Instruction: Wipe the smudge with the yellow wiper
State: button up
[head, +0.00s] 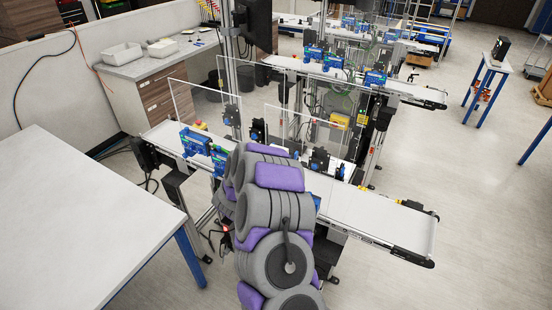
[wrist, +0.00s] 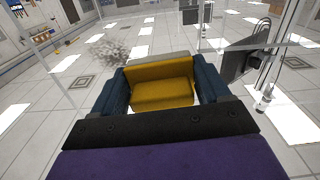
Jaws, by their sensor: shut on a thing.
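The yellow wiper (wrist: 162,88) is between the dark blue fingers of my gripper (wrist: 163,92) in the wrist view. The gripper is shut on it. A grey, speckled smudge (wrist: 122,46) shows beyond the wiper, up and to the left of it. It seems to be on a clear pane. The wiper appears apart from the smudge, but the gap is hard to judge. In the head view my arm hides the gripper and the wiper, and I cannot make out the smudge.
Clear upright panes (head: 183,103) stand along the near conveyor (head: 375,215). Blue fixtures (head: 194,142) sit on its left part; its right end is bare. A white table (head: 75,220) stands at the left. A dark box-shaped device (wrist: 243,58) is right of the gripper.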

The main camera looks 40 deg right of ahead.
jog(key=shift+v, duration=2.8)
jog(key=v, duration=0.3)
jog(key=w+a+f+n+t+y+b, duration=0.2)
jog(key=a+f+n+t+y+b, duration=0.1)
jog(key=a+b, duration=0.5)
jog(key=w+a+f+n+t+y+b, duration=0.2)
jog(key=a+n+t+y+b, duration=0.1)
jog(key=a+b, duration=0.5)
jog(key=w+a+f+n+t+y+b, duration=0.2)
jog(key=a+f+n+t+y+b, duration=0.1)
jog(key=a+b, duration=0.5)
jog(key=shift+a+f+n+t+y+b, duration=0.35)
jog(key=shift+a+n+t+y, duration=0.2)
jog(key=shift+a+y, duration=0.65)
